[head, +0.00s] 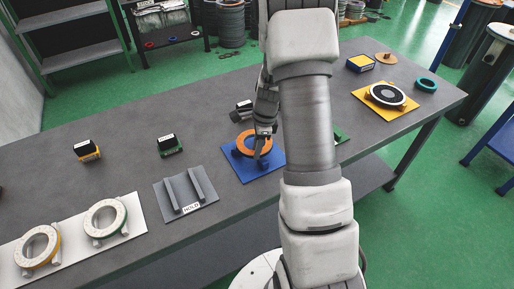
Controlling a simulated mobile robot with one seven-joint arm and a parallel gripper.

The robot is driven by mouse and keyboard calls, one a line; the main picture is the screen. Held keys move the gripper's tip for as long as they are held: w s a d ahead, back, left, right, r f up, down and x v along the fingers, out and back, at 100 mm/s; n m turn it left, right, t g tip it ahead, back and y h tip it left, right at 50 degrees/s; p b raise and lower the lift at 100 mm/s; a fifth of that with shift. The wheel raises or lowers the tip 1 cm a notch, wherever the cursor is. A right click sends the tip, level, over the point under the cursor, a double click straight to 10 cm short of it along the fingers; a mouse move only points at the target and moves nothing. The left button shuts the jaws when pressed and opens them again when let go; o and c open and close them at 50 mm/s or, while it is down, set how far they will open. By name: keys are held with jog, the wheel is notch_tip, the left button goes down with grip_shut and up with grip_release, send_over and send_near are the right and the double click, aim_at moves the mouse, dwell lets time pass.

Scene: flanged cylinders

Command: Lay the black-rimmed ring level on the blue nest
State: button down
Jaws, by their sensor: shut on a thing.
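An orange-faced ring (247,141) is at the blue nest (237,168), over its middle. I cannot tell a black rim on it, nor whether it touches the nest or lies level. My gripper (259,156) is at the ring's right side, shut on it; my arm hides part of the view there. A ring with a black and white face (387,95) sits on the yellow nest (363,97) at the right.
A grey holder marked HOLD (206,208) stands left of the blue nest. Two white-faced rings (120,216) (22,252) lie on a white board. Small black boxes (167,146) (86,151) stand behind. A teal ring (426,84) is far right. A green plate is partly hidden by my arm.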

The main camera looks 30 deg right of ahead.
jog(key=shift+f+b, duration=0.65)
jog(key=shift+f, duration=0.3)
dwell(2.3)
jog(key=c, duration=0.7)
grip_release()
jog(key=shift+o, duration=0.7)
jog(key=shift+s+d+r+p, duration=0.1)
jog(key=shift+d+r+p, duration=0.05)
jog(key=shift+r+p, duration=0.9)
jog(key=shift+s+d+r+p, duration=0.1)
jog(key=shift+d+r+p, duration=0.1)
jog(key=shift+r+p, duration=0.8)
jog(key=shift+s+d+r+p, duration=0.15)
jog(key=shift+r+p, duration=0.45)
jog(key=shift+r, duration=0.8)
jog(key=shift+w, duration=0.1)
